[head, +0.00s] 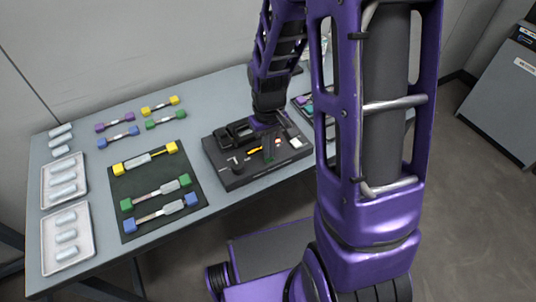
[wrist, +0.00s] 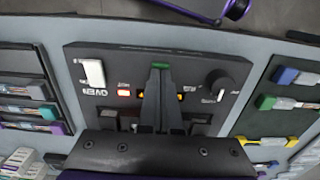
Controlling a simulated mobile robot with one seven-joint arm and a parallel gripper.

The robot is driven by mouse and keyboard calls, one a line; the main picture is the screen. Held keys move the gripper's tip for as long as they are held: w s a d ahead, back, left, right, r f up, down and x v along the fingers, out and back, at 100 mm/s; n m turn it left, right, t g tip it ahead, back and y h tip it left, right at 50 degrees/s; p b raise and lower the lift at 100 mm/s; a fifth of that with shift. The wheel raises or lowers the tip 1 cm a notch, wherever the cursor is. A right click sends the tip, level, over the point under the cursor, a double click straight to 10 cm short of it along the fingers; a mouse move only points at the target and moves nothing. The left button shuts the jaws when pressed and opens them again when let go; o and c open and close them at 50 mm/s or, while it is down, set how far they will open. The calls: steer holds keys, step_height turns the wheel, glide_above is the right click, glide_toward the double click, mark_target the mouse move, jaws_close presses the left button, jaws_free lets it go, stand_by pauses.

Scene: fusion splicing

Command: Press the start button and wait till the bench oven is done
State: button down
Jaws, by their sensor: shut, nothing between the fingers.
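The bench oven (head: 237,179) is a low black box on the grey table; its panel (wrist: 90,53) fills the middle of the wrist view. A green button (wrist: 161,72) sits near the panel's far edge. My gripper (wrist: 160,69) is shut and empty, with its fingertips at the green button; I cannot tell if it is pressed in. My gripper also shows over the oven in the head view (head: 267,156). A small red lit window (wrist: 124,93) and an amber glow show beside the fingers, which hide the middle of the display.
A dark mat (head: 122,187) with several colour-ended pieces lies left of the oven. Two white trays (head: 45,232) hold silver cylinders. A rack with coloured pieces (wrist: 31,91) stands on the oven's other side.

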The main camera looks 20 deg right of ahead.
steer(key=shift+r+p, duration=1.95)
steer(key=shift+r, duration=0.8)
